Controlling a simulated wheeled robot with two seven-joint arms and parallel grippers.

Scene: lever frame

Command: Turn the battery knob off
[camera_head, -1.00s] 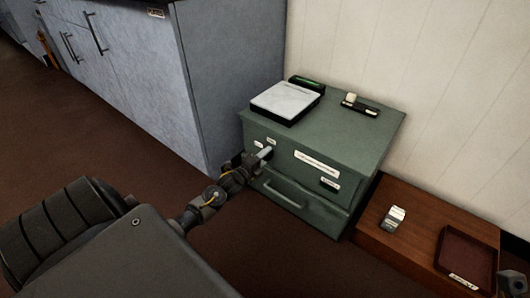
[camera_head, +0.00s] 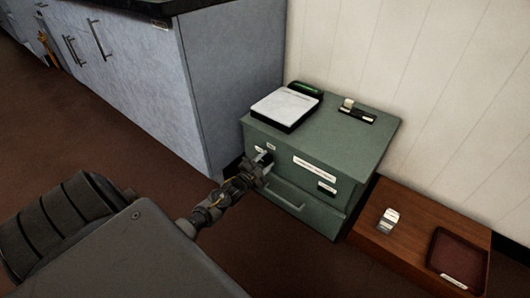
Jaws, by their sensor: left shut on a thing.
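A green metal cabinet (camera_head: 345,148) stands against the wall. Small white labels and a long white label (camera_head: 314,167) are on its front face. My left gripper (camera_head: 262,160) is at the upper left of that front face, shut on what appears to be the battery knob. The knob is mostly hidden by the gripper, so its angle cannot be told. My left arm comes in from the lower left. My right gripper is not in view.
On the cabinet top are a white pad in a black tray (camera_head: 287,108) and a small switch block (camera_head: 357,113). A drawer handle (camera_head: 283,196) is below my gripper. A low wooden bench (camera_head: 408,244) at right holds a small metal object (camera_head: 389,220) and a dark red tray (camera_head: 459,256). Blue cupboards (camera_head: 195,90) stand left.

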